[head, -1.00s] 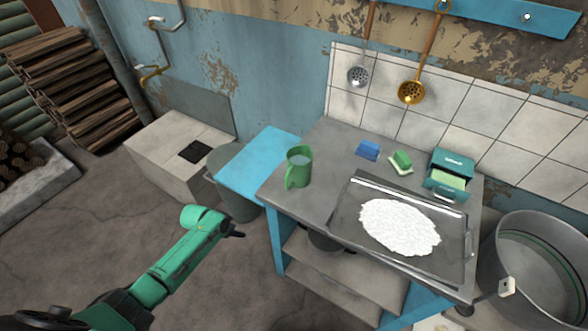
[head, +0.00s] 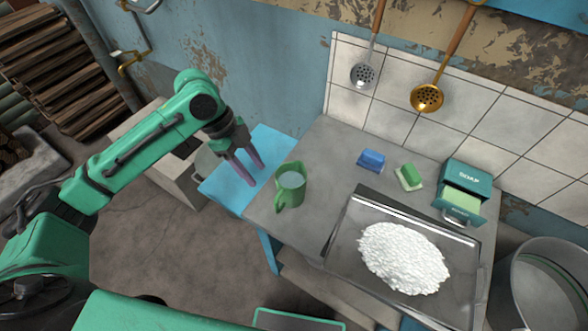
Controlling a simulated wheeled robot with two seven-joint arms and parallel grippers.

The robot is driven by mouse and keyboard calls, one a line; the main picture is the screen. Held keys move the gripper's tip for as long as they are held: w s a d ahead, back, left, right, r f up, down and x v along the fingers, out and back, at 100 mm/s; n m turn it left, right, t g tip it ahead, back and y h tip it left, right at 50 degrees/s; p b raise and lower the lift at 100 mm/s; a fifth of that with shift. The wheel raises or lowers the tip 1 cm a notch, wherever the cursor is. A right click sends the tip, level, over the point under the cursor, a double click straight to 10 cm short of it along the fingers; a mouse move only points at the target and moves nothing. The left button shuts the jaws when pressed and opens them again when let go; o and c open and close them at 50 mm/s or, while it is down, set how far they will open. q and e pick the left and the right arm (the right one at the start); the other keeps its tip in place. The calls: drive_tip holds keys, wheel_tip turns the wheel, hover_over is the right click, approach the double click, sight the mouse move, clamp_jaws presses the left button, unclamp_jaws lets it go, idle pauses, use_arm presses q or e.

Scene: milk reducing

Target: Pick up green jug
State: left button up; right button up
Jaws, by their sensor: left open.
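The green jug (head: 291,189) stands upright near the left end of the grey worktop, with pale contents showing inside and its handle toward the front left. My left gripper (head: 249,176) is open and empty, with its fingers pointing down over the blue board left of the jug. It is close to the jug but apart from it. My right gripper is not in view.
A tray of white powder (head: 404,257) lies right of the jug. Two ladles hang on the tiled wall. A metal basin (head: 548,285) is at the right.

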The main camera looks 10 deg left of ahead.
use_arm(q)
drive_tip(key=f, duration=0.1)
drive_tip(key=p, duration=0.1)
approach(277, 213)
drive_tip(key=d, duration=0.1)
drive_tip(key=x, duration=0.7)
drive_tip(key=shift+w+f+p, duration=0.1)
drive_tip(key=shift+w+p, duration=0.1)
drive_tip(key=shift+p, duration=0.15)
drive_tip(key=shift+s+d+f, duration=0.1)
drive_tip(key=shift+f, duration=0.05)
drive_tip(key=shift+c, duration=0.6)
clamp_jaws()
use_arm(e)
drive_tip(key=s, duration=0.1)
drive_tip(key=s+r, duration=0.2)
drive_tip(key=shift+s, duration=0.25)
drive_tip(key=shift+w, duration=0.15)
